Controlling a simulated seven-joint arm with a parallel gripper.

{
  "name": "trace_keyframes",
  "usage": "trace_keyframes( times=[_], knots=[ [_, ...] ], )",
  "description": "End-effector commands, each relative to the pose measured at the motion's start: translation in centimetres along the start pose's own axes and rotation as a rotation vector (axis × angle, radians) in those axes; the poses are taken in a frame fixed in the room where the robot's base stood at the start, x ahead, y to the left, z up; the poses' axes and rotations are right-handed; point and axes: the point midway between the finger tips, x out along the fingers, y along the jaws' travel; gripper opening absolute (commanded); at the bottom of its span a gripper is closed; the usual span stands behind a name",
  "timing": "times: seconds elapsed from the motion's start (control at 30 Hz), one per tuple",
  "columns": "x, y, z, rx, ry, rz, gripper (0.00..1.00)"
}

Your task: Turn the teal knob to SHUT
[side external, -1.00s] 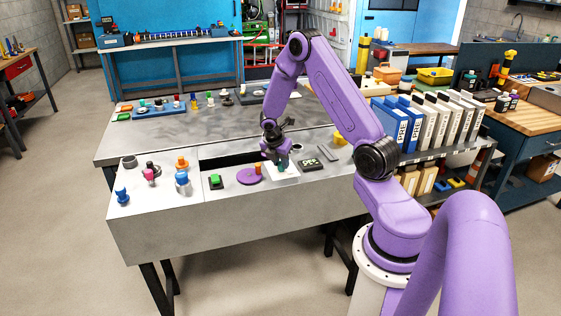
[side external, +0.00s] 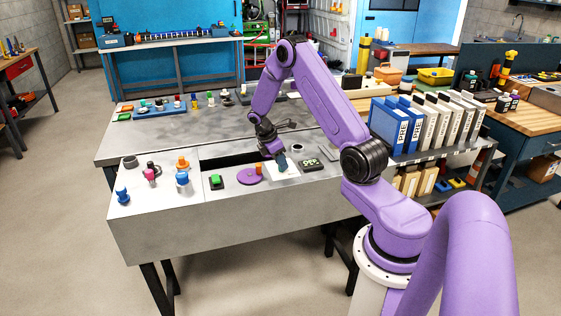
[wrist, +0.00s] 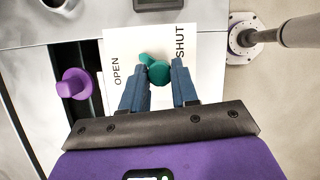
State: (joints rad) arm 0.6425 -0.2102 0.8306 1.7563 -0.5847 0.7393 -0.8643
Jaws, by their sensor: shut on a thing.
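The teal knob (wrist: 160,73) sits on a white plate (wrist: 121,43) with OPEN printed on the left and SHUT on the right in the wrist view. Its small pointer is directed to the upper left, nearer the OPEN side. My gripper (wrist: 160,75) has its two blue fingers on either side of the knob's round body and is shut on it. In the side external view my gripper (side external: 281,163) is low over the white plate (side external: 290,172), and the knob is mostly hidden by the fingers.
A purple disc with a handle (wrist: 75,83) is left of the plate, beside a dark slot. A dark panel with green marks (side external: 311,164) is right of the plate. A green button (side external: 216,181) and several coloured knobs stand further left on the console.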

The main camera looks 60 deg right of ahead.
Motion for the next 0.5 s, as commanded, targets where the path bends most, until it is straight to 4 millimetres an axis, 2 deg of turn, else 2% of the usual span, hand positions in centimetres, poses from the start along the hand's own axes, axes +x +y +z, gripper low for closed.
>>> trace_keyframes(
  times=[0.5],
  knots=[
    [0.02, 0.34, 0.09, 0.453, -0.001, -0.187, 0.0]
  ],
)
